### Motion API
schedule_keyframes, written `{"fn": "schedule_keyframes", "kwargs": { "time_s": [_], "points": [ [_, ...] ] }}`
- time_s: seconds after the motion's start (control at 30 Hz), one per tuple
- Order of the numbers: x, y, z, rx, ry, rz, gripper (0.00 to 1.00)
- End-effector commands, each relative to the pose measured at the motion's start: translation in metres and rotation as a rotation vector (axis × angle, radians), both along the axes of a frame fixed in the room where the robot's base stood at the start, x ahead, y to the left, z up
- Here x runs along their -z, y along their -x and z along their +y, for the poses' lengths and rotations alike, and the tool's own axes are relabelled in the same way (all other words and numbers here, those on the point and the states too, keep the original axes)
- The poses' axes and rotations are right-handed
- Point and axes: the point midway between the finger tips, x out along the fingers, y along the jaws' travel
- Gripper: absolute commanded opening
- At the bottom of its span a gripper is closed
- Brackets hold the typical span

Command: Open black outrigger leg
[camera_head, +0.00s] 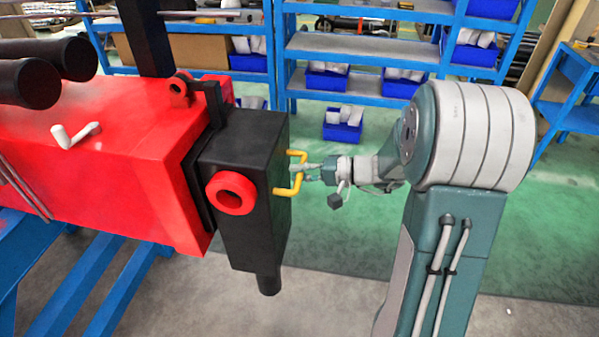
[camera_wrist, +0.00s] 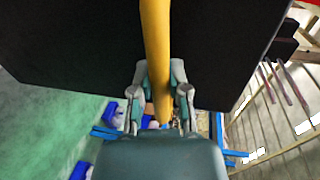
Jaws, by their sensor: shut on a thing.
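The black outrigger leg (camera_head: 240,165) stands upright at the end of the red crane beam (camera_head: 150,190), with a red ring on its front face. A yellow handle (camera_head: 299,180) is fixed to the right side of the leg. My gripper (camera_head: 307,173) is shut on this handle, coming from the right. In the wrist view, the yellow handle (camera_wrist: 156,50) passes between the two fingers of my gripper (camera_wrist: 160,95), with the black leg (camera_wrist: 80,45) close behind it. The leg sits close against the beam's end. The exact finger contact is partly hidden.
Blue shelves (camera_head: 360,45) with blue bins (camera_head: 343,122) stand at the back. A blue support (camera_head: 110,285) is under the red beam.

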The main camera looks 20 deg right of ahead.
Motion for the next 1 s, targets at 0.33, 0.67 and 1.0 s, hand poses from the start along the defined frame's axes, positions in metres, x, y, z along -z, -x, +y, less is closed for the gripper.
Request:
{"fn": "schedule_keyframes", "kwargs": {
  "time_s": [0.33,0.67,1.0],
  "points": [
    [0.004,0.032,-0.057,0.008,0.000,0.009,0.00],
    [0.004,0.048,-0.082,0.002,0.003,0.011,0.00],
    [0.004,0.048,-0.081,0.000,0.002,0.011,0.57]
  ]
}}
